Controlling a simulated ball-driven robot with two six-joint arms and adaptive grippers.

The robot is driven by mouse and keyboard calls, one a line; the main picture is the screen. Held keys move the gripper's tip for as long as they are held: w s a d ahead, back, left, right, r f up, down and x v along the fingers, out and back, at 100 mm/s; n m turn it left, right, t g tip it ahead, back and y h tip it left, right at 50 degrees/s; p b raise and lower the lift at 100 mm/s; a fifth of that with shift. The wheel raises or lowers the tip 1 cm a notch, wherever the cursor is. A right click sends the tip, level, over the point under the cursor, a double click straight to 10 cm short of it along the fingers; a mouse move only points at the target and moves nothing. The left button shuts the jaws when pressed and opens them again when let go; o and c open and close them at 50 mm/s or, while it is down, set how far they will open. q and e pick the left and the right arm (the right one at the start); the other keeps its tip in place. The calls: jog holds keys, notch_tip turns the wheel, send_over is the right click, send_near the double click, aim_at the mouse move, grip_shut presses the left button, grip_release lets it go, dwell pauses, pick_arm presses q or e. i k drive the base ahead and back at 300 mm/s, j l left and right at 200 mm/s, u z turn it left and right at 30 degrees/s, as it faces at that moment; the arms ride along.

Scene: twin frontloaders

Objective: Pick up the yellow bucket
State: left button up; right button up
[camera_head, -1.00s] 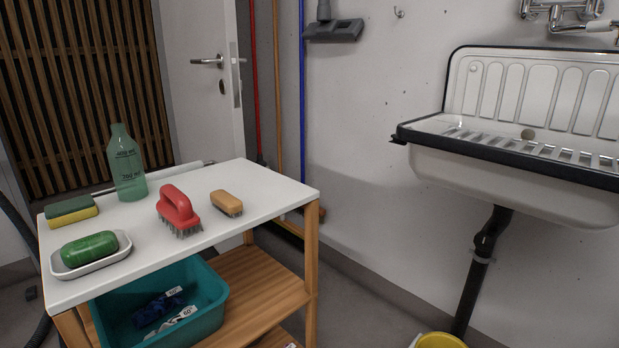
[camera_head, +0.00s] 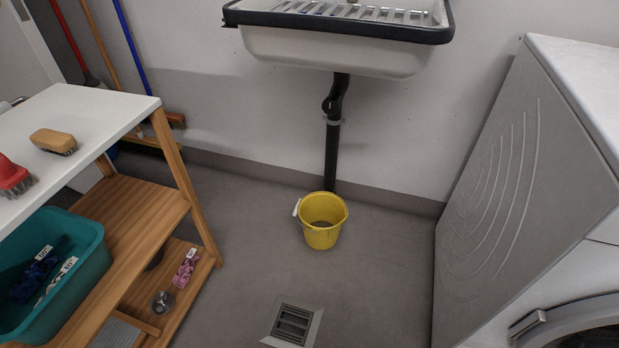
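The yellow bucket (camera_head: 322,236) stands upright on the grey floor, below the sink and in front of its black drain pipe. Its opening faces up, and a white grip (camera_head: 296,208) of its handle shows at its left rim. Some grey shows inside it, too small to tell what. Neither of my grippers is in the view.
A white-topped wooden shelf (camera_head: 120,110) with brushes and a teal tub (camera_head: 75,275) stands at the left. The white sink (camera_head: 330,52) hangs above the bucket. A front-loading machine (camera_head: 510,170) is at the right. Floor around a drain grate (camera_head: 291,325) is clear.

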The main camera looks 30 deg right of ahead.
aim_at(324, 213)
jog(key=z, duration=0.9)
